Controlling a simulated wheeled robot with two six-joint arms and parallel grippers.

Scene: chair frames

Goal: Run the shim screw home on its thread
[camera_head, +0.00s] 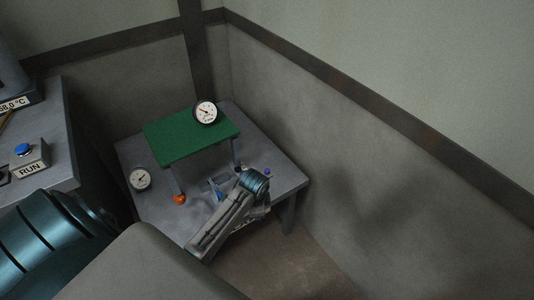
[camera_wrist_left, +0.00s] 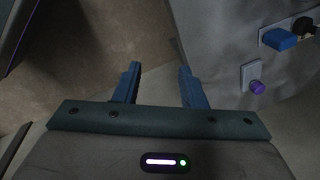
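Which part is the shim screw I cannot tell for certain. A purple knob (camera_wrist_left: 257,88) on a small grey block shows at the right of the left wrist view; a small purple spot (camera_head: 267,171) shows behind my arm in the head view. An orange knob (camera_head: 180,198) sits by the near foot of the green-topped stand (camera_head: 190,136). My left gripper (camera_wrist_left: 159,68) is open, with nothing between its two blue fingers; it is to the left of the purple knob in the wrist view. My right gripper is not identifiable in view.
A grey table (camera_head: 152,212) stands in the wall corner, carrying two round gauges (camera_head: 205,112). My arm covers part of its front. A blue block (camera_wrist_left: 278,40) lies beyond the purple knob. A bench with a RUN button box (camera_head: 30,163) stands left. Open floor (camera_head: 300,265) lies in front.

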